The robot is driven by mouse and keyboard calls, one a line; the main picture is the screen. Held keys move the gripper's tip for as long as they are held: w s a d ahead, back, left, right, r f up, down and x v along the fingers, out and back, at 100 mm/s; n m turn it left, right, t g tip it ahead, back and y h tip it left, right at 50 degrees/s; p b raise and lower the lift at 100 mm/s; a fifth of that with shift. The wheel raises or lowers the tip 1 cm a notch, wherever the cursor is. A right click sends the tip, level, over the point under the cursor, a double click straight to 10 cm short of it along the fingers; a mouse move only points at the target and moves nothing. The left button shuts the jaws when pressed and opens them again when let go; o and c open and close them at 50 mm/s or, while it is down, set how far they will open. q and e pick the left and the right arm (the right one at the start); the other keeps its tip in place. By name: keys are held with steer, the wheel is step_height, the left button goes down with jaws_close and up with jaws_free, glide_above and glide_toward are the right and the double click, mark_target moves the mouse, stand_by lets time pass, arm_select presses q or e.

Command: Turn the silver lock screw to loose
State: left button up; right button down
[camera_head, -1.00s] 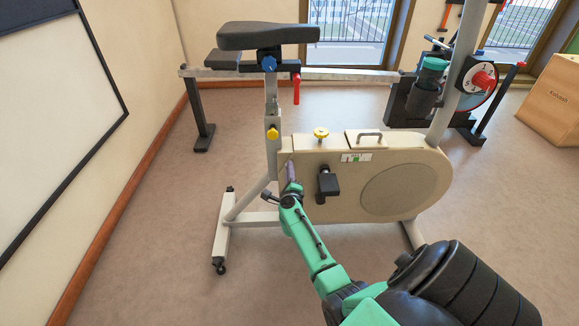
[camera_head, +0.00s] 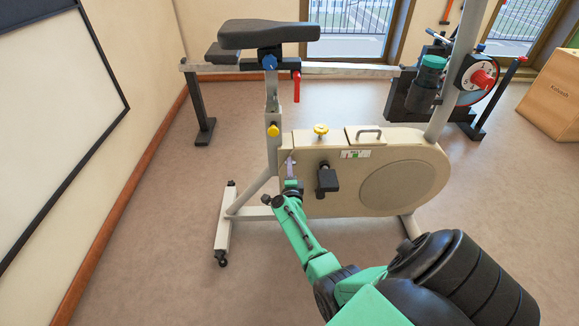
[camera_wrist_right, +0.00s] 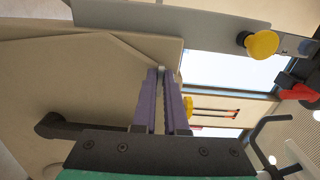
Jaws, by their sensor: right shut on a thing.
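My right gripper (camera_head: 290,162) reaches in from the lower right to the left end of the beige bike housing (camera_head: 345,150). In the right wrist view its two purple fingers (camera_wrist_right: 161,76) point at the housing's edge, with only a narrow gap between them. A small silver lock screw (camera_wrist_right: 161,69) shows at their tips, and the fingers are shut on it. Most of the screw is hidden by the fingers; I cannot tell how far it is turned. My left gripper is in neither view.
A black pedal and crank (camera_head: 327,181) stick out just right of the gripper. A yellow knob (camera_head: 320,131) sits on the housing, and another yellow knob (camera_head: 273,130) is on the seat post. Open floor (camera_head: 150,245) lies to the left.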

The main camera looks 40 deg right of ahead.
steer(key=c, duration=1)
jaws_free()
steer(key=shift+o, duration=0.2)
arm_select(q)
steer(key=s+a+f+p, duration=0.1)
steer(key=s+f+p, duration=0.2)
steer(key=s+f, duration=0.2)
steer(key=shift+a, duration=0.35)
arm_select(e)
steer(key=v, duration=1.4)
steer(key=shift+s+a, duration=0.2)
